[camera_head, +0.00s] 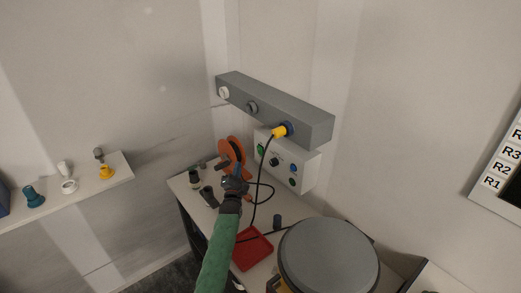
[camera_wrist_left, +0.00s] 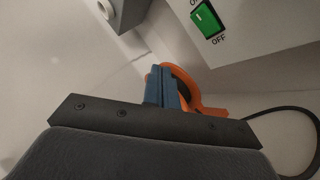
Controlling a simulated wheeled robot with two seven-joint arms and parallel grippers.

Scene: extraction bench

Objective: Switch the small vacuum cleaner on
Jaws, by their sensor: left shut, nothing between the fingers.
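A white control box (camera_head: 292,162) is on the wall below a grey rail. A green rocker switch (camera_head: 261,149) is at its left end. In the left wrist view the switch (camera_wrist_left: 207,20) sits between the words ON and OFF. My left gripper (camera_head: 238,170) is below and left of the box, apart from the switch. Its blue fingertips (camera_wrist_left: 164,86) are shut with nothing between them. A round grey-lidded canister (camera_head: 328,258) stands at the bench's front right; I cannot tell whether it is the vacuum cleaner. My right gripper is not in view.
An orange reel (camera_head: 231,150) stands close behind my left gripper. A black cable (camera_head: 253,205) hangs from a yellow plug (camera_head: 279,131) in the grey rail (camera_head: 270,105). A red tray (camera_head: 252,250) lies in front. Dark fittings (camera_head: 208,196) stand left of my gripper.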

